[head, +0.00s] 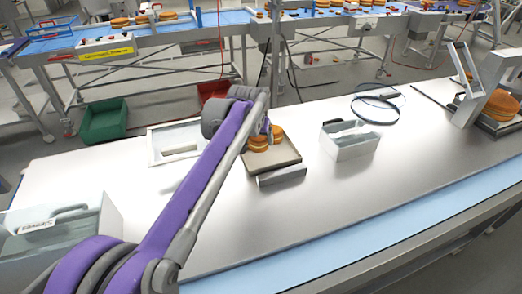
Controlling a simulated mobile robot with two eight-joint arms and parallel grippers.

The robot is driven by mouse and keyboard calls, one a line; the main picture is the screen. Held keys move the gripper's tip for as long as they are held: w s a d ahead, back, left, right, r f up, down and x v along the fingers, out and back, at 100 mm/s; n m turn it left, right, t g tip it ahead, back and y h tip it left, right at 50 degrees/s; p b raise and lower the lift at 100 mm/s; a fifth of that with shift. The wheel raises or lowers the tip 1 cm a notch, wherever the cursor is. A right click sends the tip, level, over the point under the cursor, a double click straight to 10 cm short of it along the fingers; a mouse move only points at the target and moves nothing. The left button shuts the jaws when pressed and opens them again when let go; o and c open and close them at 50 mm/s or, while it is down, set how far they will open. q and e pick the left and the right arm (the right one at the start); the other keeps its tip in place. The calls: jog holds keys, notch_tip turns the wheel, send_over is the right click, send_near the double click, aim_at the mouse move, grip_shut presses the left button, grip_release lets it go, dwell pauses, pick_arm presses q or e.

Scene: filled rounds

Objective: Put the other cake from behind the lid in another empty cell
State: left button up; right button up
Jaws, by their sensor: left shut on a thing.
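My left arm comes in from the lower left, and its gripper (267,130) is at the back of a shallow tray (287,163) in the middle of the table. The gripper is small and partly hidden by the arm. It is shut on an orange-brown cake (278,134) at the tray's back edge. Another cake (257,146) is just to the left in the tray, partly behind the arm. I cannot tell whether the held cake touches the tray. A grey upright piece (282,177) stands at the tray's front. I cannot clearly identify the lid or the cells. My right gripper is out of view.
A pale box (350,147) stands right of the tray, a white-framed box (160,148) left of it. A clear container (85,222) is at the lower left. A cable loop (378,108) and stacked cakes (501,105) on a device are at right. The front-right table is clear.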

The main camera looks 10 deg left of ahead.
aim_at(259, 161)
pick_arm(q)
jog(key=shift+f, duration=3)
jog(key=shift+f, duration=0.15)
jog(key=o, duration=0.8)
jog(key=shift+c, duration=0.2)
jog(key=shift+r, duration=0.3)
jog(key=v, duration=1.1)
jog(key=shift+s+r, duration=0.2)
jog(key=shift+r, duration=0.1)
